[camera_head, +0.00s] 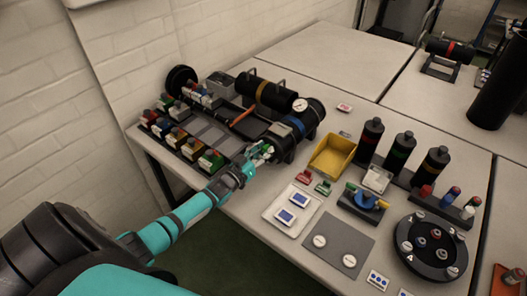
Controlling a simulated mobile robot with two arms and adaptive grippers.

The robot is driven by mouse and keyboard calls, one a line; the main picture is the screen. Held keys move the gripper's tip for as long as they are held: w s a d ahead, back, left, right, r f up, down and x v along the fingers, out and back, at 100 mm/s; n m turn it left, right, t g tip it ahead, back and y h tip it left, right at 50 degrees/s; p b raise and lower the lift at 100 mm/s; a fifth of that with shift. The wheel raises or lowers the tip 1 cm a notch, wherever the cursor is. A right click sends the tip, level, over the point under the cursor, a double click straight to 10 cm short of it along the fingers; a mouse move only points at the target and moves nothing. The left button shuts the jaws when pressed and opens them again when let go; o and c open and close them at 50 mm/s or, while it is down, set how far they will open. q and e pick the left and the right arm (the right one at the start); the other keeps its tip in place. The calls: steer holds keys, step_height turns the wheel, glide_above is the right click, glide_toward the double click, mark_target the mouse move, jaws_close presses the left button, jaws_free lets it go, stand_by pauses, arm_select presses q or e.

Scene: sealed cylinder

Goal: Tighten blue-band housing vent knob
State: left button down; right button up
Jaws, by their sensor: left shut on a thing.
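The blue-band housing (296,125) is a black cylinder lying on the table at the centre, with a blue band and a round white gauge (300,105) near it. My left gripper (264,152) is at the front end of this housing, reaching in from the lower left. It is shut on a small part there, at the place of the vent knob; the fingers hide most of it. A small green patch shows by the fingers. My right gripper is not in view.
A yellow bin (331,154) stands right of the housing. A white tray (292,211), a grey mat (338,244) and a round black flange (431,244) lie nearer. Coloured blocks (211,160) line the left side.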

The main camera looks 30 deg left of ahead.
arm_select(q)
steer(key=n+b, duration=0.1)
steer(key=n, duration=0.4)
steer(key=shift+s+f+n, duration=0.1)
steer(key=shift+f+n, duration=0.05)
steer(key=shift+n, duration=0.25)
stand_by(0.4)
steer(key=c, duration=1.1)
jaws_free()
